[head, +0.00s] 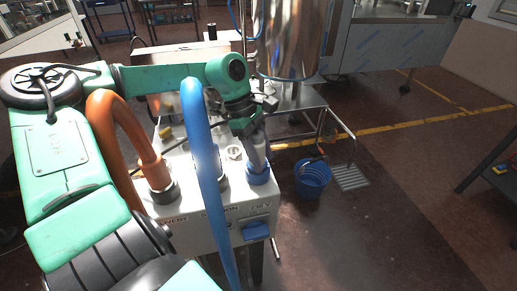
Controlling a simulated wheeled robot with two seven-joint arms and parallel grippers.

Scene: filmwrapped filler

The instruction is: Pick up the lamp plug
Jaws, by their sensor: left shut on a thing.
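My left gripper (254,128) hangs over the right end of a pale control box (199,237), pointing down. It is shut on a grey plug (257,152), which I take to be the lamp plug. The plug stands nearly upright at a blue ring-shaped socket (258,175) on top of the box. I cannot tell whether it is seated in the socket or just above it. The gripper's fingers are small and dark, and partly hidden by the wrist. My right gripper is not in view.
An orange hose (125,120) and a blue hose (199,125) arch up from the box, left of the plug. A steel tank (290,40) stands behind. A blue bucket (313,180) sits on the floor at right, near a metal cart.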

